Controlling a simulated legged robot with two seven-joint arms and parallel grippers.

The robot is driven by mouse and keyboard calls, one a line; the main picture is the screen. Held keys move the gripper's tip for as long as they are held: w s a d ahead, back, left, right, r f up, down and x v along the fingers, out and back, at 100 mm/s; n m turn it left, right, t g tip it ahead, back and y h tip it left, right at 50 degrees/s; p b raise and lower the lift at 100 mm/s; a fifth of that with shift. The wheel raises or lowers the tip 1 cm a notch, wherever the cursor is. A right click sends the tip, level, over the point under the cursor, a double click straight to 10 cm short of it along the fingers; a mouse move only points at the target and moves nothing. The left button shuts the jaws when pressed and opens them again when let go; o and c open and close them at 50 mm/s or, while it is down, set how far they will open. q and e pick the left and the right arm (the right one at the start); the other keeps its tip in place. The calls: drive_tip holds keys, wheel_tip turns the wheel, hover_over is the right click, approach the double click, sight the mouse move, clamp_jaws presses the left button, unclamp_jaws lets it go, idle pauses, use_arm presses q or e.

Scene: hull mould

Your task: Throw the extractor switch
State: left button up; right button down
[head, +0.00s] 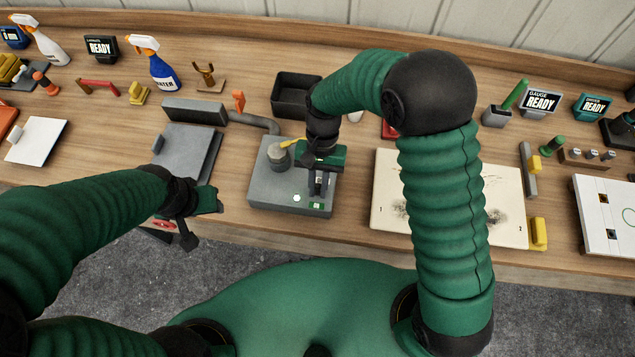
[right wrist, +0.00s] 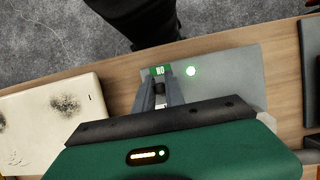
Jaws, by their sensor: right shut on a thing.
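The grey extractor box (head: 262,185) stands on the bench in front of me. A grey duct (head: 255,120) runs from a long grey hood (head: 195,111) toward its back. On the box top, a green lamp (head: 297,198) is lit beside a small green label (head: 318,206). My right gripper (head: 318,190) points down over the box. In the right wrist view its fingers are shut on the small dark switch (right wrist: 158,88), just behind the label; the fingers hide most of it. My left gripper (head: 197,222) is apart, near the bench's front edge, its finger gap unclear.
A grey round fitting (head: 278,158) with a yellow lever stands on the box, close left of my right gripper. A stained cream board (head: 455,195) lies to the right, a grey plate (head: 185,150) to the left. A dark bin (head: 295,95) stands behind the box.

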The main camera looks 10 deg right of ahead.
drive_tip(key=shift+w+r+g+p, duration=0.25)
drive_tip(key=shift+w+g+p, duration=0.15)
drive_tip(key=shift+g, duration=0.2)
use_arm(q)
drive_tip(key=shift+w+p+v, duration=0.25)
drive_tip(key=shift+p+v, duration=0.05)
drive_tip(key=shift+v, duration=0.75)
use_arm(e)
drive_tip(key=shift+w+d+g+y, duration=0.15)
drive_tip(key=shift+w+g+y, duration=0.2)
drive_tip(key=shift+g+y, duration=0.25)
use_arm(q)
drive_tip(key=shift+r, duration=0.1)
drive_tip(key=shift+s+a, duration=0.1)
use_arm(e)
drive_tip(key=c, duration=1.4)
unclamp_jaws()
use_arm(q)
drive_tip(key=shift+s+b+x, duration=0.15)
drive_tip(key=shift+b+x, duration=0.5)
drive_tip(key=shift+b, duration=0.05)
drive_tip(key=shift+s+b+x, duration=0.15)
drive_tip(key=shift+b+x, duration=0.55)
use_arm(e)
drive_tip(key=v, duration=1.6)
drive_tip(key=shift+w+r, duration=0.2)
drive_tip(key=shift+w, duration=0.3)
